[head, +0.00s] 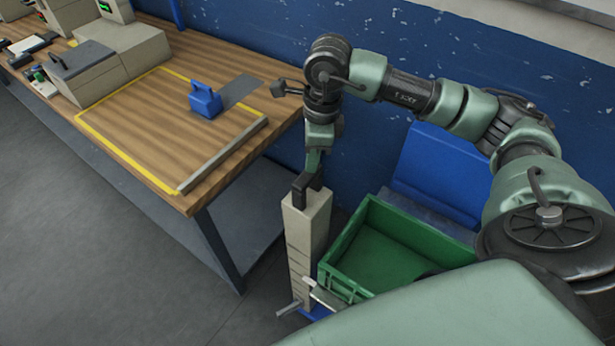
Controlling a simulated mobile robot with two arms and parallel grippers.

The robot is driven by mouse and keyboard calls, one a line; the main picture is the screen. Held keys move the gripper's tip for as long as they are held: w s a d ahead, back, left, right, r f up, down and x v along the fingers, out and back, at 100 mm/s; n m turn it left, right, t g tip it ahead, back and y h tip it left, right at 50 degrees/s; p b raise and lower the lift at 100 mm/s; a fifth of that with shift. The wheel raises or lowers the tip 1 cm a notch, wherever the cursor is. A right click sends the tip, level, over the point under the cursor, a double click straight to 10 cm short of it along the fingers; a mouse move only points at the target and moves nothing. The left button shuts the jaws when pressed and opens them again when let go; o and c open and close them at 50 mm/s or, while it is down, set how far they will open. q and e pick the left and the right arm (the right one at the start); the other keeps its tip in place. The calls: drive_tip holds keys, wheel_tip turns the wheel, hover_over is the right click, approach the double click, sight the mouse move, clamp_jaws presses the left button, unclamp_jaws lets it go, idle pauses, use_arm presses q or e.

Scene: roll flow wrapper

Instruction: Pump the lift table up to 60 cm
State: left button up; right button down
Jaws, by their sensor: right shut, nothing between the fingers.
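My right gripper (304,198) points down at the top of a beige marked post (306,225), its fingers shut and empty. The fingertips are at the post's top end; I cannot tell whether they touch it. A green crate (432,240) stands just right of the post. Low at the post's foot is a blue part (316,312) with a small grey bar (289,308), perhaps part of the lift table. A pale bar (328,296) lies by the crate's near corner. The lift table's platform is mostly hidden, and its height cannot be read. My left gripper is not in view.
A wooden bench (155,125) with a yellow outline fills the left. It carries a blue handled block (205,100), a grey strip (225,155) and beige machine housings (85,70). A blue panel (430,165) stands behind the crate. Grey floor (110,260) is clear at lower left.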

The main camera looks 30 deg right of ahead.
drive_tip(key=shift+f, duration=0.55)
